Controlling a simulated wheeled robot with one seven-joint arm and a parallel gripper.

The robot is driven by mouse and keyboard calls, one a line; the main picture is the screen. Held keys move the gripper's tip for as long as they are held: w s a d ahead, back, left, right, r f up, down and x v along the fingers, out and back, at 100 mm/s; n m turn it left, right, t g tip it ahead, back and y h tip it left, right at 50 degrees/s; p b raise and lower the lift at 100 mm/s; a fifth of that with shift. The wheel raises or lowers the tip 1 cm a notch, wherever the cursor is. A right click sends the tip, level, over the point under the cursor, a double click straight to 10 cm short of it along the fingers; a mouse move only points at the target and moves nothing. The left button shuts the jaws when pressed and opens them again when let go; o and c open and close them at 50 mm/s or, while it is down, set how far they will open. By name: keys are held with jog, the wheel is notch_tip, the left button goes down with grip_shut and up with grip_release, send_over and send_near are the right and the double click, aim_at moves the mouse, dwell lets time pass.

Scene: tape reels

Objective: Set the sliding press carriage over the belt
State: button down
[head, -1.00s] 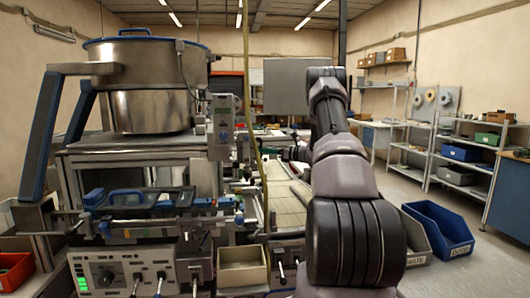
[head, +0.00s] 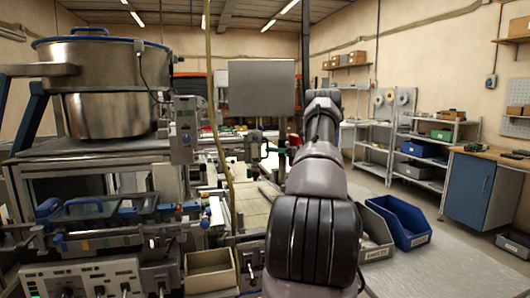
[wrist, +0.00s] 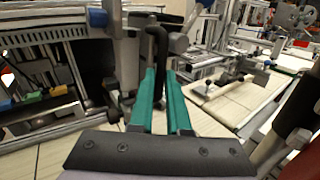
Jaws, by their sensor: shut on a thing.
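My gripper (wrist: 163,98) shows in the wrist view with two teal fingers. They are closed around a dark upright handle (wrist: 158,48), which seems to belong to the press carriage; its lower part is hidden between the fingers. The pale belt (wrist: 228,103) lies to the right of my fingers in the wrist view, with a small metal fixture on it. The belt (head: 254,207) also shows in the head view, left of my arm. My arm hides most of the gripper there, and I cannot tell exactly where the carriage sits over the belt.
A large steel pot (head: 103,113) stands on the machine at left. An open cardboard box (head: 209,270) sits at the machine's front. A blue bin (head: 402,222) stands right of my arm. Shelves (head: 437,150) line the right wall, with open floor before them.

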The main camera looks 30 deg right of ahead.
jog(key=shift+s+d, duration=0.1)
jog(key=shift+d, duration=0.2)
jog(key=c, duration=0.9)
grip_release()
jog(key=shift+d, duration=0.1)
jog(key=v, duration=1)
jog(key=shift+s+d, duration=0.2)
jog(key=shift+s, duration=0.1)
